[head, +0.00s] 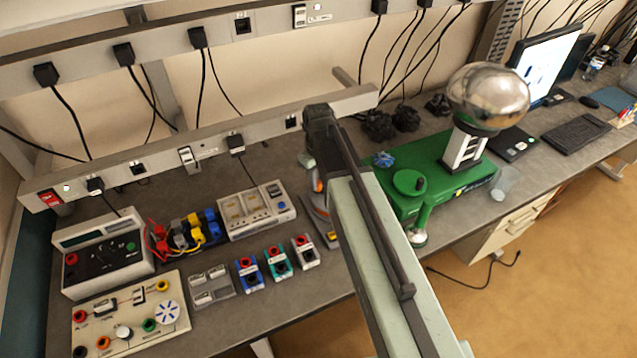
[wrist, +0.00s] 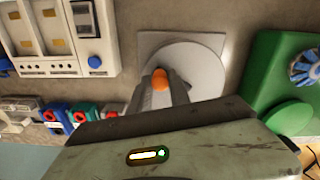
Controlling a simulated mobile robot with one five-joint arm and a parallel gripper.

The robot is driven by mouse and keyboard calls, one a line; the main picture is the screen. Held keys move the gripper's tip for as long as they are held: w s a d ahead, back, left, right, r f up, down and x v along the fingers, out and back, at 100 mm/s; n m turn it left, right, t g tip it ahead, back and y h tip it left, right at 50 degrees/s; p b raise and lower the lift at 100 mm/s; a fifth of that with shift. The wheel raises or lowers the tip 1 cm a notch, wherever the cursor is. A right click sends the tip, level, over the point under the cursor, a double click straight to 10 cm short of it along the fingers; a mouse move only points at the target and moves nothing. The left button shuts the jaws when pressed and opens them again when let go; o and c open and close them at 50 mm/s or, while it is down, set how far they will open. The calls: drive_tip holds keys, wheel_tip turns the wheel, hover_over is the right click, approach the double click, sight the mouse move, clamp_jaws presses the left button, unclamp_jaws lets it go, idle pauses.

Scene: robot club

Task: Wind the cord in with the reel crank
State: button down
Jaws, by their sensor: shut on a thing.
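The reel shows in the wrist view as a pale grey disc (wrist: 205,68) on a square plate (wrist: 150,42), with an orange crank knob (wrist: 160,80) standing on it. My gripper (wrist: 162,88) is shut on the orange knob, one grey finger on each side of it. In the head view my gripper (head: 316,182) is at the reel, and my arm hides much of it; a grey part of the disc (head: 316,208) shows to its left. A black cord (head: 490,276) with a plug lies at the lower right; I cannot tell if it belongs to the reel.
A green machine (head: 440,165) with a metal sphere (head: 488,95) stands close right of the reel. A white power unit (head: 257,210) and several small coloured boxes (head: 277,263) stand to the left. A socket rail (head: 215,140) runs behind.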

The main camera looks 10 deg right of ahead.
drive_tip(key=shift+w+d+m, duration=0.1)
drive_tip(key=shift+w+m, duration=0.25)
drive_tip(key=shift+m, duration=0.55)
drive_tip(key=c, duration=1.2)
unclamp_jaws()
drive_tip(key=shift+r, duration=0.1)
wheel_tip(320, 180, up, 8)
drive_tip(key=p, duration=0.8)
drive_tip(key=shift+f, duration=0.2)
